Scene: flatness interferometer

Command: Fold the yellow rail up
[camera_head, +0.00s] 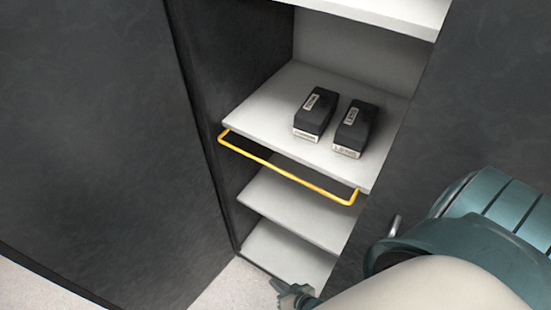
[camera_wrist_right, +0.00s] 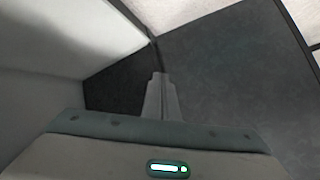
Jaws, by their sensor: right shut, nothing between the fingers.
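The yellow rail (camera_head: 288,173) is a thin bent bar across the front of the shelf that holds two black boxes. Its long bar hangs just below and in front of that shelf's front edge, and both its ends meet the shelf's sides. My right gripper (camera_head: 292,294) shows at the bottom of the head view, low in front of the lowest shelf and well below the rail, not touching it. In the right wrist view its fingers (camera_wrist_right: 161,98) are together and empty. The rail is not seen in the wrist view. My left gripper is in neither view.
Two black labelled boxes, one (camera_head: 316,113) left and one (camera_head: 355,128) right, stand on the white shelf (camera_head: 262,112). Two more white shelves (camera_head: 290,208) lie below. Dark panels (camera_head: 90,130) flank the opening. Pale floor (camera_head: 235,290) shows at the bottom.

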